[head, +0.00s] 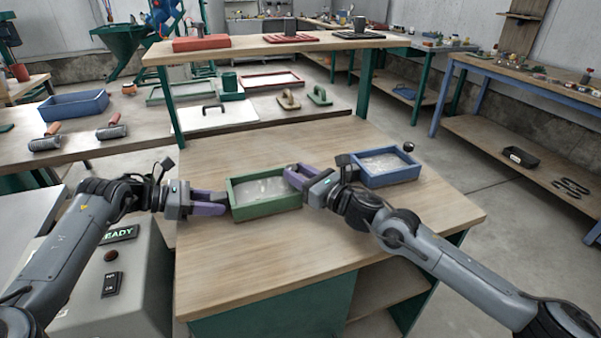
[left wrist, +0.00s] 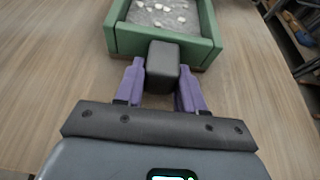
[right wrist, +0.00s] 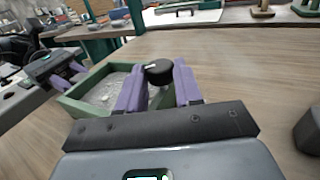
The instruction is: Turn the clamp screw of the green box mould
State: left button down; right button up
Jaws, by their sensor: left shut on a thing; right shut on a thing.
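The green box mould (head: 264,195) stands on the wooden table, filled with pale, lumpy grey material. It also shows in the left wrist view (left wrist: 207,47) and right wrist view (right wrist: 72,108). My left gripper (head: 222,202) is shut on a dark grey block (left wrist: 162,68) at one end wall of the mould. My right gripper (head: 292,177) is shut around the clamp screw's black round knob (right wrist: 158,72) at the opposite end. The knob has a white mark on top. In the head view the right gripper hides the knob.
A blue box mould (head: 388,178) with similar filling and a black knob (head: 408,147) stands right of my right gripper. A raised wooden shelf (head: 250,46) crosses the back. The table front is clear. A control box with a READY display (head: 118,233) stands at left.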

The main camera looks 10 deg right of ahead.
jog(key=shift+s+a+m+t+h, duration=0.1)
jog(key=shift+a+m+t+h, duration=0.1)
jog(key=shift+m+t+h, duration=0.35)
jog(key=shift+s+a+m+t+h, duration=0.2)
jog(key=shift+m+h, duration=0.35)
jog(key=shift+h, duration=0.4)
jog(key=shift+w+h, duration=0.15)
jog(key=shift+h, duration=0.15)
jog(key=o, duration=1)
jog(key=shift+d, duration=0.1)
jog(key=shift+o, duration=0.2)
jog(key=v, duration=1.2)
jog(key=shift+f, duration=0.2)
